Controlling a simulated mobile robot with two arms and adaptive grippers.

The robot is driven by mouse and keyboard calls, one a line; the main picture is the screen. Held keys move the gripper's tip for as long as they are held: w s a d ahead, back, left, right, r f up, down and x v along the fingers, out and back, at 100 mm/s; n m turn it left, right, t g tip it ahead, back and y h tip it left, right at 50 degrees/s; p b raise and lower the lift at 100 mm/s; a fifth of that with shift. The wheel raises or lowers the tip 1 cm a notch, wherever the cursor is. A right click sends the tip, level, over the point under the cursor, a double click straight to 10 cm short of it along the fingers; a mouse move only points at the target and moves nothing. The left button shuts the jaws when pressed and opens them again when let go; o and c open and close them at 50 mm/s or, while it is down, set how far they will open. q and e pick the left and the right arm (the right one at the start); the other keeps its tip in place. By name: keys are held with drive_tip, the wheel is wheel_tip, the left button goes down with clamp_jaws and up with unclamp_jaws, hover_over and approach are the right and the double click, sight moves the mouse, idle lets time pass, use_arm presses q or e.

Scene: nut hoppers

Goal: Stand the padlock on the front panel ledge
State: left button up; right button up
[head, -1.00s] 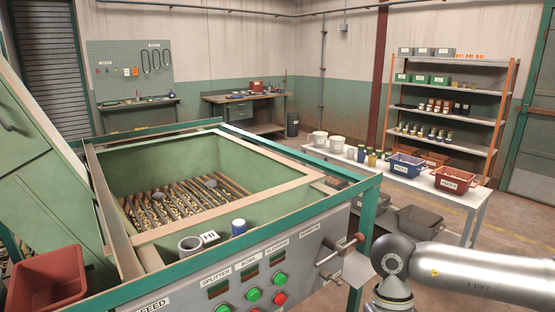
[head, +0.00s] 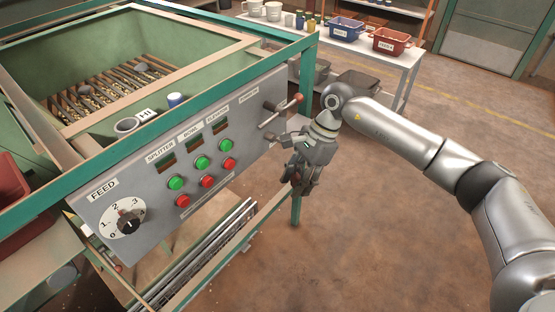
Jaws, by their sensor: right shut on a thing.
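My right gripper (head: 300,170) hangs in front of the right end of the grey front panel (head: 232,118), pointing down. It is shut on a small dark reddish thing, which seems to be the padlock (head: 297,183); the fingers hide most of it. My left gripper is not in view.
Green and red buttons (head: 202,162) and a feed dial (head: 127,222) are on the panel. A white table with blue (head: 345,30) and red bins (head: 396,41) stands behind. The floor at right is clear.

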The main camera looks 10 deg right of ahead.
drive_tip(key=w+d+f+m+t+h, duration=0.1)
drive_tip(key=w+d+f+m+t, duration=0.3)
drive_tip(key=d+m, duration=0.7)
wheel_tip(320, 180, down, 5)
drive_tip(key=shift+w+r+m+t+h, duration=0.1)
drive_tip(key=shift+w+m+t+h, duration=0.25)
drive_tip(key=shift+w+m, duration=0.8)
drive_tip(key=shift+s, duration=0.1)
